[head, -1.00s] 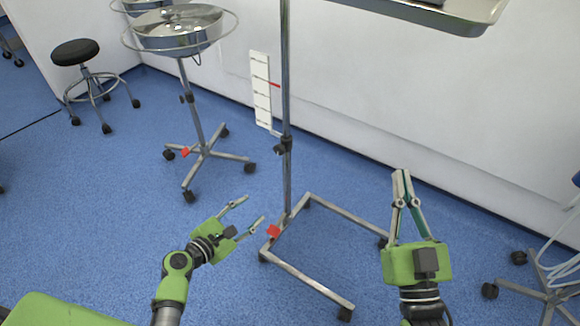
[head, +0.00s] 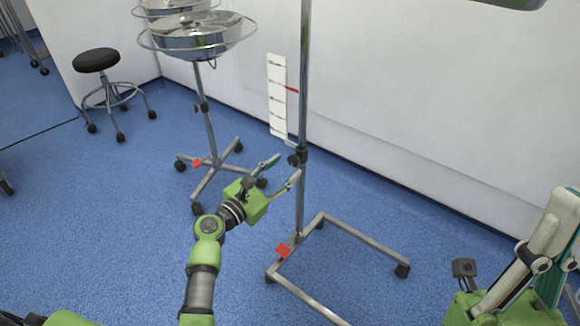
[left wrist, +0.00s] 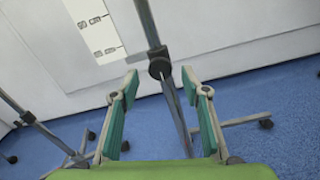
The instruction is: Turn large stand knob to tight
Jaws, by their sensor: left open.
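The large stand has a tall metal pole (head: 304,90) with a dark knob (head: 297,157) on a collar below a white scale plate (head: 277,95). My left gripper (head: 288,167) is open and empty, its fingertips close to the knob from the left and front. In the left wrist view, the dark round knob (left wrist: 159,66) lies between and just beyond the open fingertips (left wrist: 159,77). I cannot tell whether either finger touches it. My right gripper (head: 562,225) is at the right edge, away from the stand and partly cut off. Its jaw opening is unclear.
The stand's wheeled frame base (head: 365,238) with a red pedal (head: 284,250) spreads over the blue floor. A smaller basin stand (head: 207,130) is behind on the left, and a black stool (head: 97,61) farther left. A white wall is close behind the pole.

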